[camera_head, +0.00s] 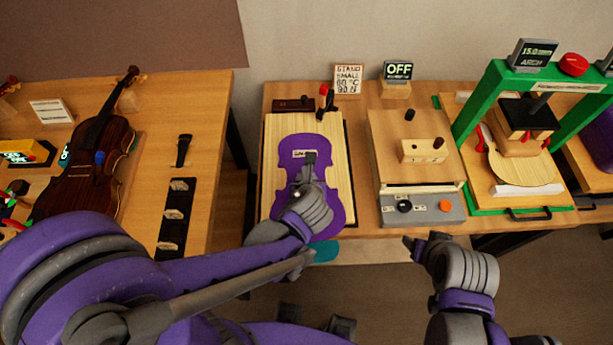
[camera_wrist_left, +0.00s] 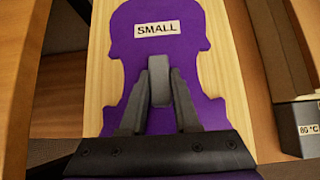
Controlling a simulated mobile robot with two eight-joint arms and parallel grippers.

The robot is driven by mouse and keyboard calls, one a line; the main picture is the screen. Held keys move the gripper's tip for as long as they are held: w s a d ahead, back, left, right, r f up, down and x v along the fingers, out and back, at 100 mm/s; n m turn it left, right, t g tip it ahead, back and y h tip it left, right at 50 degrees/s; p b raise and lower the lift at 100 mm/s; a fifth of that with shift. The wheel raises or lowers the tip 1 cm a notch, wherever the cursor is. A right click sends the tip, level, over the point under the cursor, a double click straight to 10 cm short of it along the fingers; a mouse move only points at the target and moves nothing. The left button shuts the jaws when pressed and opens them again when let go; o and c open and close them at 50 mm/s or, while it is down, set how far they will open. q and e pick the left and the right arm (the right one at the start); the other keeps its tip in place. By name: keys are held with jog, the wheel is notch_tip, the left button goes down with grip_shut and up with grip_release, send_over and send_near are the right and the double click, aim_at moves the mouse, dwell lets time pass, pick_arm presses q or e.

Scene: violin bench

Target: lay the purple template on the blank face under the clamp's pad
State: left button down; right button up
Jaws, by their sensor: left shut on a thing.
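The purple violin-shaped template (camera_head: 335,175), labelled SMALL, is over the pale wooden blank (camera_head: 278,128). It also shows in the left wrist view (camera_wrist_left: 215,75), with bare blank (camera_wrist_left: 100,60) on both sides. I cannot tell whether it touches the blank or hovers just above. My left gripper (camera_head: 309,160) is shut on a grey grip piece at the template's middle (camera_wrist_left: 160,75). The clamp (camera_head: 325,98) with a red handle stands at the blank's far edge, near the template's top end; its pad is not clear. My right gripper (camera_head: 425,240) is in front of the bench; its jaw state is unclear.
A sign (camera_head: 348,79) reading STAND SMALL stands behind the blank. Right of it is a wooden box unit (camera_head: 390,140) with a grey control panel and an OFF display (camera_head: 398,70). A green press (camera_head: 470,120) stands farther right. A violin (camera_head: 95,165) lies on the left table.

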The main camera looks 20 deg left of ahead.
pick_arm(q)
jog(key=shift+w+a+f+b, duration=0.1)
jog(key=shift+w+a, duration=0.25)
jog(key=shift+w, duration=0.75)
jog(key=shift+w+a+b, duration=0.15)
jog(key=shift+w+a, duration=0.15)
jog(key=shift+w, duration=0.85)
jog(key=shift+w+a+f+b, duration=0.1)
jog(key=shift+w+a, duration=0.25)
jog(key=shift+w, duration=0.75)
jog(key=shift+r, duration=0.1)
jog(key=c, duration=0.6)
grip_release()
jog(key=shift+o, duration=0.2)
jog(key=p+v, duration=0.1)
jog(key=v, duration=0.9)
jog(key=shift+s+d+r+p, duration=0.1)
jog(key=shift+s+r+p, duration=0.15)
jog(key=shift+p, duration=0.1)
